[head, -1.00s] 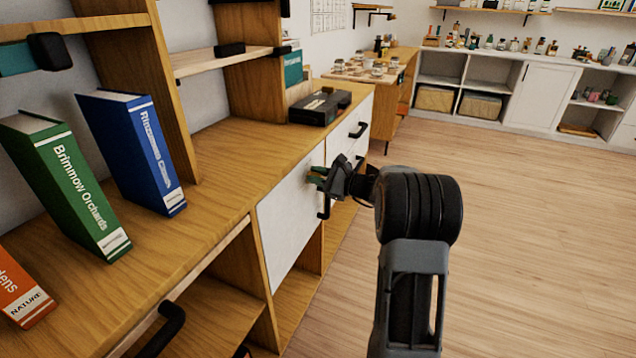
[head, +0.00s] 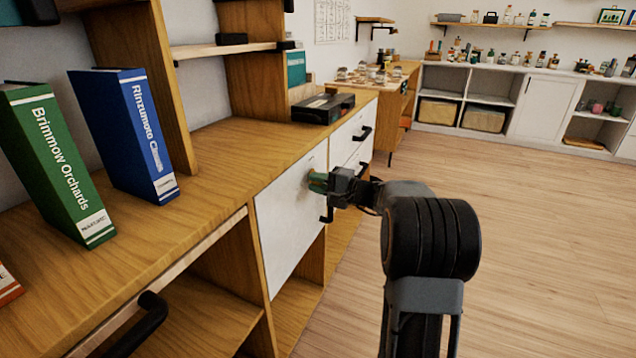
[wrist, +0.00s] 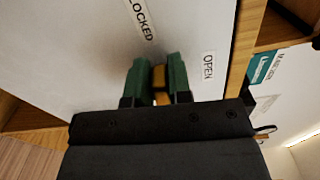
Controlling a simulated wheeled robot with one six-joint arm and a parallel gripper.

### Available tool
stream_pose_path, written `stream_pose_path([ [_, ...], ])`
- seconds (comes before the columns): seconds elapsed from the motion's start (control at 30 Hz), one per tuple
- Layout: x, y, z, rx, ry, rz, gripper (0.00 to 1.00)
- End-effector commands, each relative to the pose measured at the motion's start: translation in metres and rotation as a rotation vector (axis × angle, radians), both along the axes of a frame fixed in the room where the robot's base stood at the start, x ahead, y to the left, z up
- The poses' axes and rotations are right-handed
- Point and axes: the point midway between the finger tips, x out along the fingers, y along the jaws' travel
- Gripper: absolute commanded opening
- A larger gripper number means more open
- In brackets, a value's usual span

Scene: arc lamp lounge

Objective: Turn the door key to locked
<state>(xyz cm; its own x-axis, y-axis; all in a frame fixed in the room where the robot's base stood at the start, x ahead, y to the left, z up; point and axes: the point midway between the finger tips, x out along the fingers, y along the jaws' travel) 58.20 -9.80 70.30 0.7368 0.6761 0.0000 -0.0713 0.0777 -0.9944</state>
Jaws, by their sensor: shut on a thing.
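The white cabinet door (head: 285,222) stands in the left middle of the head view, under the wooden counter. In the wrist view the door (wrist: 75,60) carries a LOCKED label (wrist: 142,18) and an OPEN label (wrist: 208,65). My gripper (head: 318,181) is at the upper part of the door. In the wrist view my gripper (wrist: 159,80) has its green fingers shut on the brass-coloured door key (wrist: 159,78). The key's bow is between the fingers and mostly hidden by them. Its exact angle between the labels is hard to tell.
A black door handle (head: 328,208) is just below my gripper. Green (head: 52,160) and blue (head: 125,135) books stand on the counter (head: 215,170), with a black cassette-like box (head: 323,107) farther back. Open wooden floor (head: 520,240) lies to the right.

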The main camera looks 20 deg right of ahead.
Motion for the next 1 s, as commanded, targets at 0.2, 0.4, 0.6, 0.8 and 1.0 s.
stream_pose_path([
  [0.2, -0.0001, 0.0003, -0.0028, -0.060, -0.055, 0.000, 0.00],
  [0.4, -0.0001, 0.0002, -0.0038, -0.084, -0.077, 0.000, 0.00],
  [0.6, 0.0000, 0.0002, -0.0041, -0.091, -0.083, 0.000, 0.00],
  [0.8, 0.0000, 0.0002, -0.0041, -0.091, -0.083, 0.000, 0.00],
  [1.0, 0.0000, 0.0000, -0.0040, -0.090, -0.082, 0.000, 0.33],
])
